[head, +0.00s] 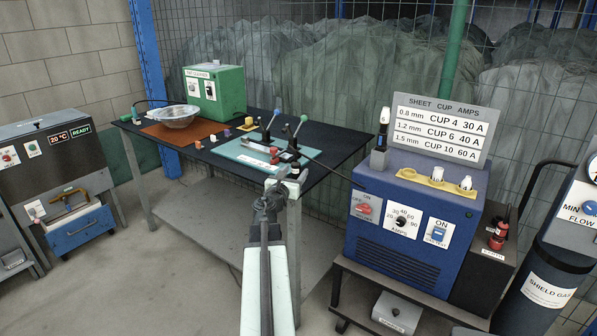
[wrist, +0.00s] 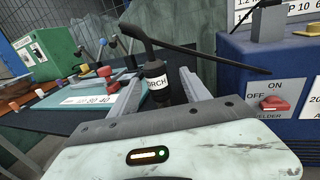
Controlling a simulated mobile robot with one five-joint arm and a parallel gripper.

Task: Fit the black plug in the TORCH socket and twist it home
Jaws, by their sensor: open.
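In the head view my gripper (head: 285,182) is at the front right corner of the black table, and the black piece is small there. I cannot make out a TORCH socket for certain in either view.
The black table (head: 335,150) holds a teal mat (head: 235,150) with levers, a green box (head: 215,92) and a bagged bowl (head: 178,116). The blue welder (head: 400,255) stands right. A gas cylinder (head: 545,290) is far right.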

